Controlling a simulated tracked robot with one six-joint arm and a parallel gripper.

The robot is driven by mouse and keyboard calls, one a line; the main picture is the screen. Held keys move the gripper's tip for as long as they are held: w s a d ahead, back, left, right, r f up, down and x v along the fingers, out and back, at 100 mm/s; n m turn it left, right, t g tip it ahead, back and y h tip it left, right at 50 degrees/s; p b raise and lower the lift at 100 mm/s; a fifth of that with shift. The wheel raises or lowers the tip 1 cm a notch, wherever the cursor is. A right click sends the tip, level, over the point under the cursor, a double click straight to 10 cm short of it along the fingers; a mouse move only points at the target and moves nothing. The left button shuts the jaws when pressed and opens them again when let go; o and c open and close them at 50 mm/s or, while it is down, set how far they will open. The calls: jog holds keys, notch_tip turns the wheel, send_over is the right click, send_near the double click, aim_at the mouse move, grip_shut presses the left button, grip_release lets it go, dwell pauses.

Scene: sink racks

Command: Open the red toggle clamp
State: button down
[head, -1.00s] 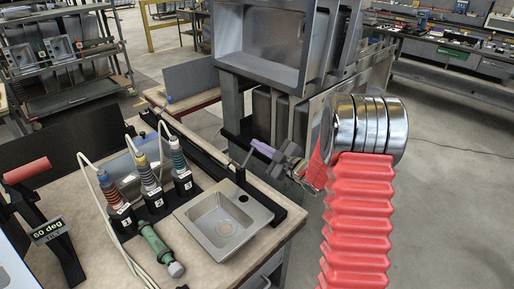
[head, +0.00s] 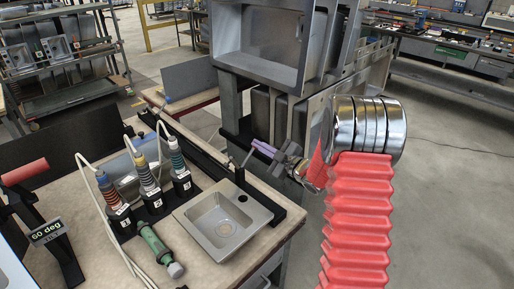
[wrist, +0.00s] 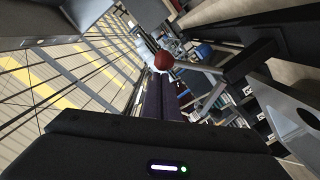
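In the wrist view a red ball knob (wrist: 163,61) sits on the end of a grey lever (wrist: 205,72), which looks like the red toggle clamp's handle. In the head view a thin grey lever (head: 247,158) rises behind the small sink, and no red knob shows on it there. My gripper (head: 256,143) reaches from the right with its purple fingers near that lever's top. In the wrist view the fingers of my gripper (wrist: 161,80) lie side by side, closed together, with the knob just past their tips. I cannot tell whether they touch it.
A small sink (head: 213,215) lies on the bench in front of the lever. Several numbered tools (head: 148,178) stand to its left. A red-handled lever (head: 25,172) with a "60 deg" label is at the far left. A rack of large sinks (head: 262,78) stands close behind my gripper.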

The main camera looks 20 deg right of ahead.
jog(key=s+d+r, duration=0.2)
jog(key=s+r, duration=0.1)
jog(key=s, duration=0.8)
jog(key=shift+r, duration=0.2)
jog(key=shift+w, duration=0.1)
